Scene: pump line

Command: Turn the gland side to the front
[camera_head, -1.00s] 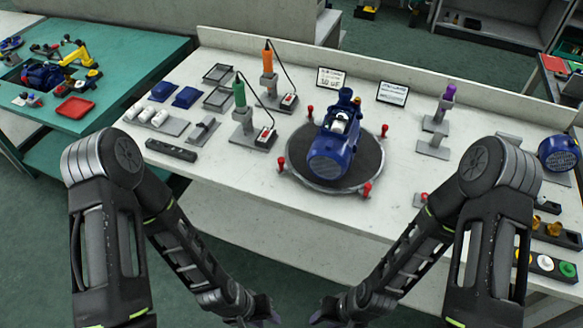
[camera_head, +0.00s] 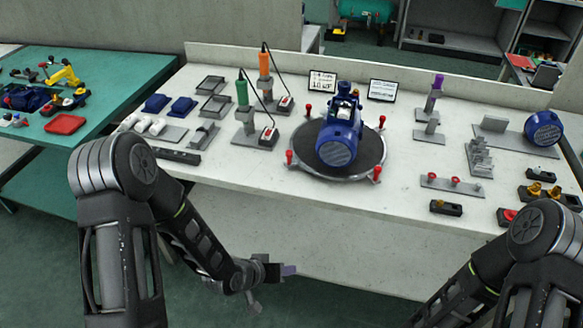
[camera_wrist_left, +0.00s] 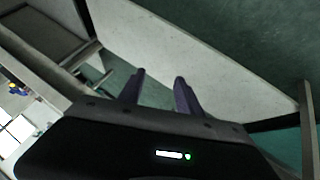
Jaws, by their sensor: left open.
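A blue pump (camera_head: 337,141) stands on a round dark turntable (camera_head: 304,158) near the middle of the white bench. Its round ribbed end faces the front, toward me, and its narrower upper part points to the back. Red-knobbed posts (camera_head: 377,173) stand around the turntable rim. My left gripper (camera_head: 273,283) is low in front of the bench, below its front edge, well apart from the turntable. In the left wrist view its two fingers (camera_wrist_left: 160,92) are apart with nothing between them. My right arm is at the lower right; its gripper is out of the frame.
Green and orange drivers (camera_head: 242,92) stand in holders left of the turntable. Two small display cards (camera_head: 383,90) stand behind it. Fixtures and a blue motor (camera_head: 543,128) are at the right. The bench surface in front of the turntable is clear.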

